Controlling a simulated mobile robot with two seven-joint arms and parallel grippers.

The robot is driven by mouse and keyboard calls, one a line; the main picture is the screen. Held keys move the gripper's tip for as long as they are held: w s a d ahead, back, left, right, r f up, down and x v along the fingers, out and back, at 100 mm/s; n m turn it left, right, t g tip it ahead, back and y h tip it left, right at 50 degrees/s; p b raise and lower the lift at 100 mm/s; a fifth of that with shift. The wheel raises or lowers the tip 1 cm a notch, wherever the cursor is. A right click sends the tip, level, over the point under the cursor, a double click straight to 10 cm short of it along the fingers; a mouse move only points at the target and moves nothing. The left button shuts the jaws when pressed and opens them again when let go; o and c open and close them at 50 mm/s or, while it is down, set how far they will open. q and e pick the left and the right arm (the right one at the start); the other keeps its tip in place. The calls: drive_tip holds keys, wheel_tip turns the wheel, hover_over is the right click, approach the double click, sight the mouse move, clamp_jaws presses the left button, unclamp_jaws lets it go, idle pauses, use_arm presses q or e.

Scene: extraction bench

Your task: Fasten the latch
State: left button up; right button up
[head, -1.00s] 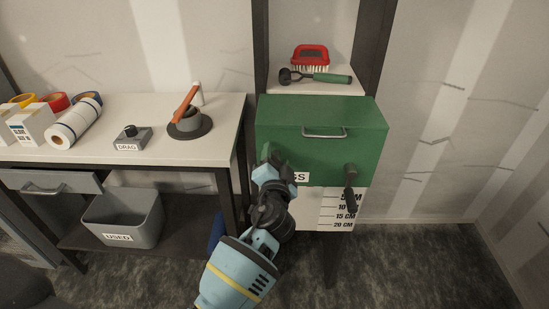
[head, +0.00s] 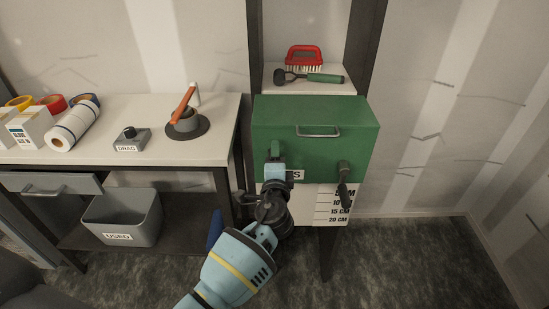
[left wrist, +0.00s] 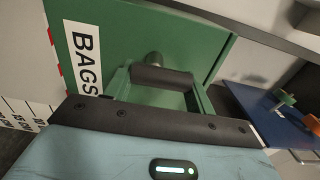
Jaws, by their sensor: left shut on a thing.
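A green cabinet front (head: 345,140) carries a metal pull handle (head: 318,133) and a partly covered label that reads BAGS in the left wrist view (left wrist: 84,57). A dark latch lever (head: 344,185) hangs down at its right side. My left gripper (head: 274,155) is at the left part of the front, beside the label. In the left wrist view it is shut on a dark cylindrical latch handle (left wrist: 162,76), which lies between its green fingers. In the head view the gripper hides most of this handle. My right gripper is not in view.
A brush (head: 305,58) and a green-handled tool (head: 308,77) lie on the shelf above. A white panel with a centimetre scale (head: 333,207) is below the front. A bench (head: 90,155) with tape rolls stands left. Open floor lies right.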

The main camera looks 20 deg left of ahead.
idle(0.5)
use_arm(q)
drive_tip(key=o, duration=1)
drive_tip(key=shift+v, duration=3.9)
